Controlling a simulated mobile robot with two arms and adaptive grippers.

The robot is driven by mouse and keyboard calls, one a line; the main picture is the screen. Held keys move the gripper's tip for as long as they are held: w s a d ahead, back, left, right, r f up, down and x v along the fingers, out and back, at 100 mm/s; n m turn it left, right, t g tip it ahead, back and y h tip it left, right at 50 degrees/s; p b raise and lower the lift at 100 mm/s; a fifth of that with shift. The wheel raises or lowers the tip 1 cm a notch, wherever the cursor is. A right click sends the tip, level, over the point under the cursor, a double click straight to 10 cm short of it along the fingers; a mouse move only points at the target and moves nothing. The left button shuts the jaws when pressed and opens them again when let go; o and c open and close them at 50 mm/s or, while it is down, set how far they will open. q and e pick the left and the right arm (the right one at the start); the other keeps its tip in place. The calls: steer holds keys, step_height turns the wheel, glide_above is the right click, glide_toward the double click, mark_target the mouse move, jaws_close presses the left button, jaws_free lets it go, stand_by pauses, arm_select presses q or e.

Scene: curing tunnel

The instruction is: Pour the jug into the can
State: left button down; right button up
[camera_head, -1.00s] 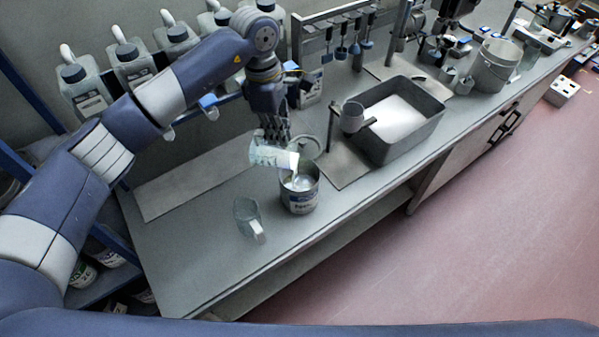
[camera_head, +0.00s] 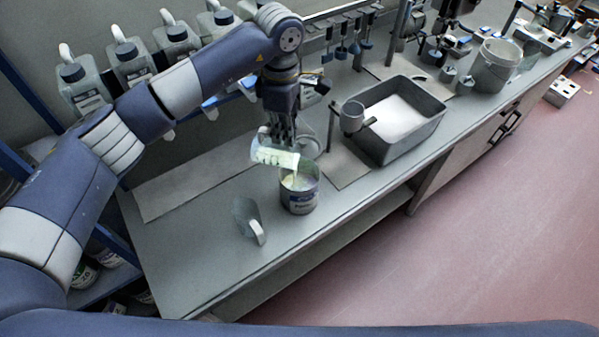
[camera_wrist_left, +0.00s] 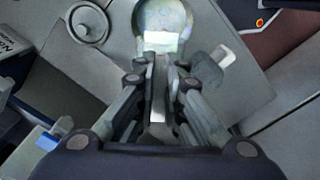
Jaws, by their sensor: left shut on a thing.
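A thin pale stream runs from the jug's lip into the can's mouth. The can stands upright near the bench's front edge. My left gripper (camera_head: 283,138) is shut on the jug, just above and behind the can. In the left wrist view my left fingers (camera_wrist_left: 160,72) are close together, with a pale round part of the jug (camera_wrist_left: 163,18) beyond them. The grip on the handle is mostly hidden. My right gripper is not in view.
A round lid (camera_head: 309,146) lies behind the can. A grey tub (camera_head: 436,112) with white contents is to the right. Several capped containers (camera_head: 133,64) line the back.

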arm_select(q)
steer(key=shift+s+d+r+t+y+b, duration=0.15)
steer(key=shift+d+y+b, duration=0.2)
steer(key=shift+d+y, duration=0.3)
steer(key=shift+s+d+f+t+y+b, duration=0.15)
steer(key=shift+d+y+b, duration=0.2)
steer(key=shift+d+y, duration=0.3)
stand_by(0.4)
steer(key=s+d+f+t+y+b, duration=0.1)
steer(key=d+y+b, duration=0.2)
steer(key=d+y, duration=0.2)
steer(key=shift+s+d+y, duration=0.15)
steer(key=shift+d+y, duration=0.15)
steer(key=shift+d, duration=0.1)
steer(key=shift+f, duration=0.1)
steer(key=a+h, duration=0.2)
steer(key=a+r, duration=0.1)
steer(key=shift+w+h, duration=0.35)
steer(key=shift+h, duration=0.05)
